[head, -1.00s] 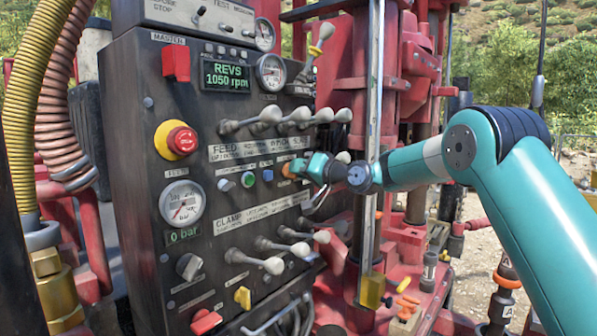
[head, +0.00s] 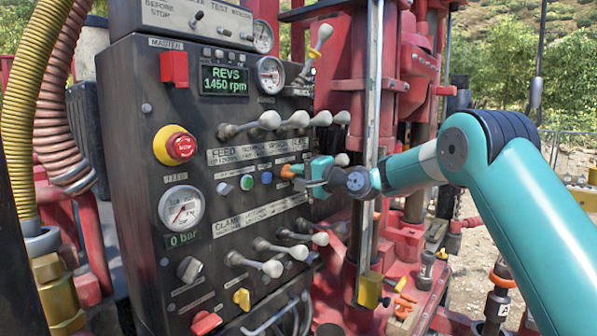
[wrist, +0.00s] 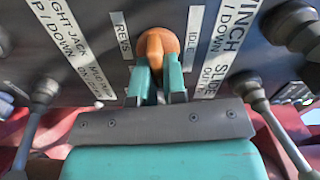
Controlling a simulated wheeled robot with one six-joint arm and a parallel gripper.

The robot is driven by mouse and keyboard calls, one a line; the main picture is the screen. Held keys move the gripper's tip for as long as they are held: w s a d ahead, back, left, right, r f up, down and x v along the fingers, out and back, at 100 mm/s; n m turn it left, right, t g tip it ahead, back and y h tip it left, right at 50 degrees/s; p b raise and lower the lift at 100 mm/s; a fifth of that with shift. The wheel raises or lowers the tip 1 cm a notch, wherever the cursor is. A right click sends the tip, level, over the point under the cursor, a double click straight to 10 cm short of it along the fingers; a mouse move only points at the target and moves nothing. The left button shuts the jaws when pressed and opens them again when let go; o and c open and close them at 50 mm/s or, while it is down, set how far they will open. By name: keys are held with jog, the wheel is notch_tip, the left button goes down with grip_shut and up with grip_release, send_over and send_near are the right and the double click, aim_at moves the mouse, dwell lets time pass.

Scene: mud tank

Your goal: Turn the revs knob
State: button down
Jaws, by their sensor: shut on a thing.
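The revs knob (wrist: 156,43) is orange and sits on the dark panel between the REVS and IDLE labels in the wrist view. In the head view the knob (head: 288,172) shows as a small orange spot at the panel's right side. My gripper (wrist: 158,72) is shut on the knob's raised grip, a teal finger on each side. In the head view my gripper (head: 300,170) reaches the panel from the right and hides part of the knob. The display (head: 224,80) reads REVS 1450 rpm.
White-knobbed levers (head: 268,120) stick out above my gripper, and more levers (head: 272,268) stand below it. A red emergency stop (head: 181,147) and a pressure gauge (head: 182,207) reading 0 bar are to the left. A vertical metal rail (head: 374,90) stands close to my arm.

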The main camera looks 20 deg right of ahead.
jog(key=shift+m, duration=0.4)
jog(key=c, duration=1.2)
grip_release()
jog(key=b+v, duration=0.8)
jog(key=v, duration=0.9)
jog(key=shift+s+d, duration=0.15)
jog(key=shift+s, duration=0.05)
